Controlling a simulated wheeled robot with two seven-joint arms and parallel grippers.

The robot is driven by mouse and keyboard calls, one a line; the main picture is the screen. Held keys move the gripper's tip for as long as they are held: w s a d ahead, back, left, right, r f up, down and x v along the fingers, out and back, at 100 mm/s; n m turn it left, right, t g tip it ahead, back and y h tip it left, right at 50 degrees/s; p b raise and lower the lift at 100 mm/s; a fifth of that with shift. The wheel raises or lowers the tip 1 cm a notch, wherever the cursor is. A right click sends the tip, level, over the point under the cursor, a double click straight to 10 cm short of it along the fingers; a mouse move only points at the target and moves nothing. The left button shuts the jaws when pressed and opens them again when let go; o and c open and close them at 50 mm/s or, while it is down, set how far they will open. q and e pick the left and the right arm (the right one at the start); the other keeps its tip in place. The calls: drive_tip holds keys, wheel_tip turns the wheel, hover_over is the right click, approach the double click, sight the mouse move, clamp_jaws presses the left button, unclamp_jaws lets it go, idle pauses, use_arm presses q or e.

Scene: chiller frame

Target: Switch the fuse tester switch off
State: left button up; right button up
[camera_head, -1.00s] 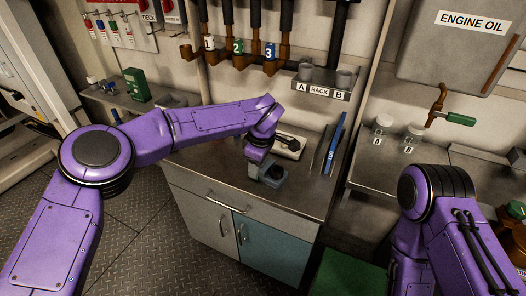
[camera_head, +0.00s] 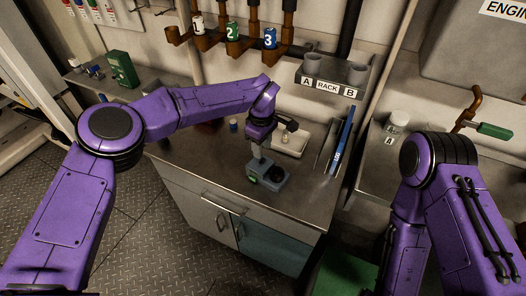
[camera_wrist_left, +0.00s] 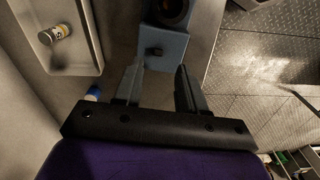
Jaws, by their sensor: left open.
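The fuse tester is a blue-grey box (camera_head: 270,181) with a green spot on its front, near the front edge of the cabinet top. In the left wrist view the tester (camera_wrist_left: 170,45) shows a dark round opening and a small dark switch (camera_wrist_left: 154,50). My left gripper (camera_wrist_left: 160,68) is open and empty, its two fingers apart and pointing at the tester. The switch lies just beyond the fingertips, nearer the left one in that view; contact cannot be told. In the head view the left gripper (camera_head: 257,152) is just above and behind the tester. My right gripper is out of view.
A pale tray (camera_head: 295,145) with a small cylinder stands behind and right of the tester; the cylinder (camera_wrist_left: 56,33) also shows in the left wrist view. A small blue-topped item (camera_head: 233,125) sits behind the left gripper.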

sight(262, 161)
use_arm(q)
drive_tip(key=f, duration=0.3)
drive_tip(key=f+p, duration=0.1)
drive_tip(key=shift+w+f, duration=0.25)
drive_tip(key=shift+f, duration=0.4)
drive_tip(key=shift+s, duration=0.1)
drive_tip(key=shift+c, duration=0.3)
